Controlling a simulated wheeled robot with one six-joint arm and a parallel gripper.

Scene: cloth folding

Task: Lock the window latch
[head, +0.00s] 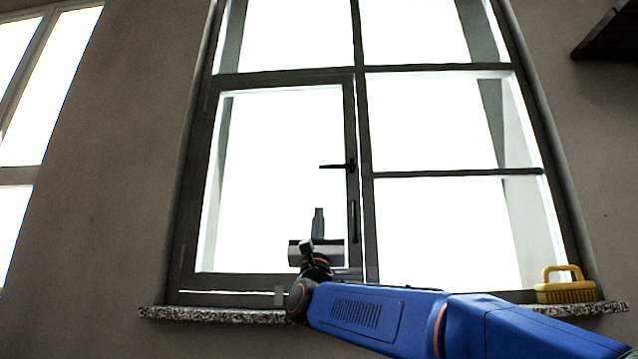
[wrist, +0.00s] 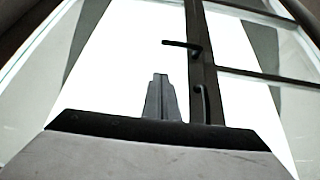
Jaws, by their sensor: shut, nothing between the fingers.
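The window (head: 197,190) has dark frames and bright panes. Its latch handle (head: 338,166) is black and points left, roughly level, from the middle upright of the left sash. In the wrist view the latch handle (wrist: 182,44) also points left from the upright. A second black vertical handle (head: 353,222) is on the same upright below it. My gripper (head: 319,212) is shut and empty, pointing up, below and a little left of the latch handle and apart from it. In the wrist view my gripper (wrist: 160,80) shows its closed fingers left of the upright.
A speckled stone sill (head: 220,315) runs under the window. A yellow brush (head: 566,288) stands on its right end. A dark shelf (head: 608,35) juts from the wall at the upper right. The space between my gripper and the latch handle looks clear.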

